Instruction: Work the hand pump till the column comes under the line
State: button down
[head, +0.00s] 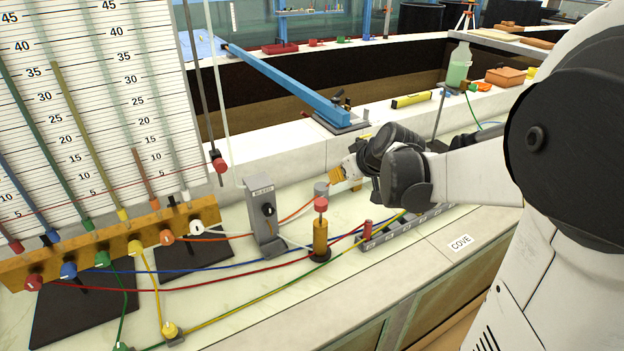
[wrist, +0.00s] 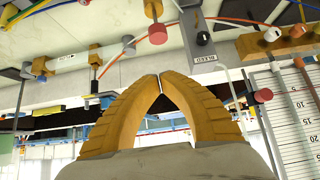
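The hand pump, an upright yellow cylinder (head: 320,236) with a red knob (head: 320,204), stands on the bench right of the bleed box; its red knob also shows in the wrist view (wrist: 158,34). The manometer board (head: 150,100) at left carries several coloured columns. A thin red line crosses it low down. The yellow column (head: 85,135) and green column (head: 38,150) stand well above that line; the orange column (head: 145,175) ends a little above it. My gripper (wrist: 160,76) is shut and empty, its fingertips together.
The grey bleed box (head: 263,225) with a black knob stands left of the pump. Coloured hoses run across the bench around the pump base. A grey slotted rail (head: 400,228) lies to its right. A red clip (head: 219,165) sits on a rod beside the board.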

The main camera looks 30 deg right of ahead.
jog(key=b, duration=0.4)
send_over(323, 202)
jog(key=f, duration=0.7)
jog(key=shift+w+d+f, duration=0.1)
jog(key=shift+w+f, duration=0.1)
jog(key=shift+f, duration=0.1)
notch_tip(323, 202, down, 2)
jog(key=shift+s+f+b, duration=0.1)
jog(key=shift+b, duration=0.2)
jog(key=shift+f, duration=0.5)
